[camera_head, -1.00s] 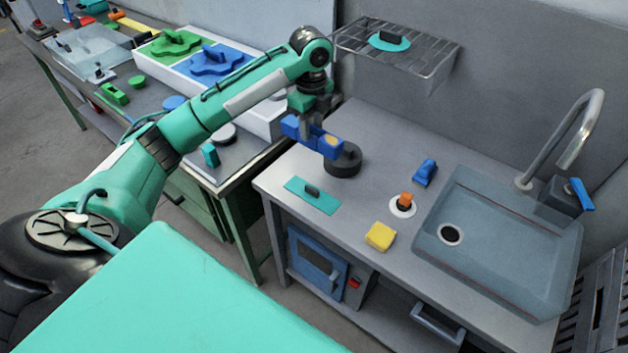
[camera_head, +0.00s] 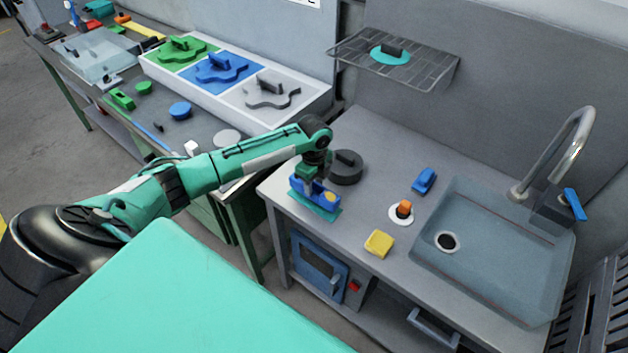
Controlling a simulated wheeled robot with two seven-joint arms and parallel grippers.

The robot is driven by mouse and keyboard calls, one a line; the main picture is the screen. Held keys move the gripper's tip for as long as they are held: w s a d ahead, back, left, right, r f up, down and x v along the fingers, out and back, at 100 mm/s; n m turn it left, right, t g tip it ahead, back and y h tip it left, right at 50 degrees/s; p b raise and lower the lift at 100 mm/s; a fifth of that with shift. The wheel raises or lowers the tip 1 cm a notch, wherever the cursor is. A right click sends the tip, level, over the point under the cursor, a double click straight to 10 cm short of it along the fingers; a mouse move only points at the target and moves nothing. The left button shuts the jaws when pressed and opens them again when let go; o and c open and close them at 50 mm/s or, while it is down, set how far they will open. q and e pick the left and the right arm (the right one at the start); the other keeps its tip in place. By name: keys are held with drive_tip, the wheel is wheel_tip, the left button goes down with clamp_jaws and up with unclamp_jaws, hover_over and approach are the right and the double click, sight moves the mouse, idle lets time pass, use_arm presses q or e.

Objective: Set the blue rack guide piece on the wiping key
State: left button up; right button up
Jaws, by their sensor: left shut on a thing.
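My left gripper (camera_head: 313,182) is shut on the blue rack guide piece (camera_head: 300,186), a blocky blue part with a pale round spot on its right side. The blue piece is directly over the flat teal plate (camera_head: 318,212), which I take to be the wiping key, at the counter's left front. The plate's dark handle, seen earlier, is hidden by the gripper and blue piece. I cannot tell whether the blue piece touches the plate. My right gripper is out of view.
A black disc (camera_head: 347,168) stands close behind the gripper. A yellow block (camera_head: 379,243), an orange-topped knob (camera_head: 403,210) and another blue part (camera_head: 425,180) lie to the right, before the sink (camera_head: 490,262). A wire rack (camera_head: 432,72) hangs above the counter.

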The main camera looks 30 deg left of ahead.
use_arm(q)
drive_tip(key=shift+f, duration=0.15)
drive_tip(key=shift+f, duration=0.1)
drive_tip(key=shift+f, duration=0.35)
drive_tip(key=o, duration=1.1)
drive_tip(key=shift+r, duration=0.1)
drive_tip(key=shift+r, duration=0.3)
wheel_tip(320, 180, up, 12)
drive_tip(key=b, duration=0.3)
drive_tip(key=shift+r, duration=0.25)
